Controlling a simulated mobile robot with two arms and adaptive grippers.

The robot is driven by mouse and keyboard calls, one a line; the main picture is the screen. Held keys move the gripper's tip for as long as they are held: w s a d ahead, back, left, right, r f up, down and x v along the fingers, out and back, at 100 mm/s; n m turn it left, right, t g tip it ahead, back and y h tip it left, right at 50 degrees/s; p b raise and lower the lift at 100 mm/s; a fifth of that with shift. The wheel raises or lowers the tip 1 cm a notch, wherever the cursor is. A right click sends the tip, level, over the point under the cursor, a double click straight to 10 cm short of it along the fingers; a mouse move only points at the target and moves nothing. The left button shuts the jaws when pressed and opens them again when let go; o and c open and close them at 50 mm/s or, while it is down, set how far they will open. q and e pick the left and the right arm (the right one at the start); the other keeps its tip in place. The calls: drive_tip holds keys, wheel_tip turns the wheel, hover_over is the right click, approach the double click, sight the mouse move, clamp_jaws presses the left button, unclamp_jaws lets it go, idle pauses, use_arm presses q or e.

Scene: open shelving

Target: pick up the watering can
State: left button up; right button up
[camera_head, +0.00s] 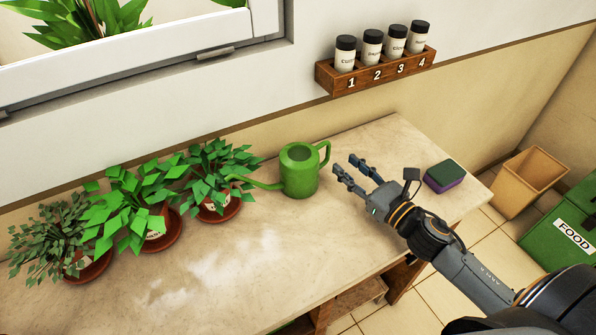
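A green watering can (299,174) stands upright on the stone-topped table (290,240). Its handle is on the right and its long spout points left toward a potted plant. My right gripper (346,169) is just to the right of the can, fingers apart and pointing toward the handle. It is open and empty, with a gap between it and the can. My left gripper is not in view.
Several potted plants (135,208) stand left of the can. A green and purple sponge (445,176) lies near the table's right end. A wall rack (378,74) holds labelled jars. A tan bin (528,180) and a green FOOD bin (572,230) stand at right. The table front is clear.

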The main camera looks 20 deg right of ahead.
sight(328, 154)
drive_tip(key=shift+w+f, duration=0.15)
drive_tip(key=shift+f, duration=0.8)
drive_tip(key=shift+w+a+r, duration=0.15)
drive_tip(key=shift+w+r, duration=0.2)
drive_tip(key=shift+w, duration=0.2)
drive_tip(key=shift+w+a+f, duration=0.1)
drive_tip(key=shift+w, duration=0.1)
drive_tip(key=shift+p+x, duration=0.55)
drive_tip(key=shift+x, duration=0.6)
drive_tip(key=x, duration=0.3)
drive_tip(key=shift+w+p, duration=0.2)
drive_tip(key=shift+p, duration=0.1)
drive_tip(key=shift+w, duration=0.15)
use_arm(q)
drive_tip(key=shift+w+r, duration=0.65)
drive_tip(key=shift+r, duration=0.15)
use_arm(e)
drive_tip(key=shift+c, duration=0.4)
